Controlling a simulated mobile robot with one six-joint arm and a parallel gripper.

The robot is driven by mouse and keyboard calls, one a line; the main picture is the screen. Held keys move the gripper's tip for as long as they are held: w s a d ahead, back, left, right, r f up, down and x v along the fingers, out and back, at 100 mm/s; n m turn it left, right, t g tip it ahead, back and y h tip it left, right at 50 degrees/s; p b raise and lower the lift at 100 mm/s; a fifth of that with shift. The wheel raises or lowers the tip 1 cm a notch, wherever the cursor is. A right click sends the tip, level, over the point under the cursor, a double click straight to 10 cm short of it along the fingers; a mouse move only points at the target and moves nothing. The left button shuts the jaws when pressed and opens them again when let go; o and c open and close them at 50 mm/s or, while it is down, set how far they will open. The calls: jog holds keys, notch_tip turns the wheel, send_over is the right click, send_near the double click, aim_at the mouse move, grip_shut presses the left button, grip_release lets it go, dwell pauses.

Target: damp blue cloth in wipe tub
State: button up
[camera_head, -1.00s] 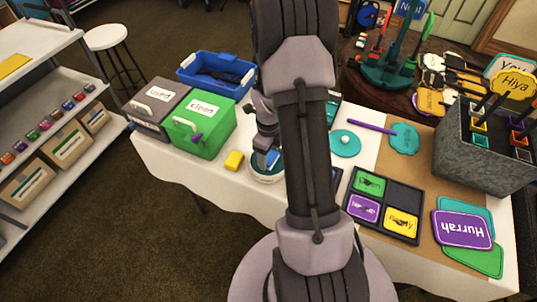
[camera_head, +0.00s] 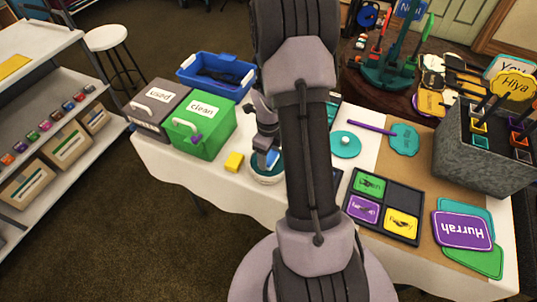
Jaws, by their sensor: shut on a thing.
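The wipe tub (camera_head: 268,177) is a small round white tub with a teal inside, on the white-covered table left of my arm. The blue cloth (camera_head: 272,158) shows as a small blue patch at the tub's mouth. My gripper (camera_head: 268,152) points down over the tub and is shut on the cloth. My arm hides the tub's right side. I cannot tell how much of the cloth is inside the tub.
A green box marked "clean" (camera_head: 203,128) and a grey box marked "used" (camera_head: 158,107) stand further left.

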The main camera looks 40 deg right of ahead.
aim_at(268, 157)
jog(key=shift+r+p, duration=1.65)
jog(key=shift+r, duration=1.5)
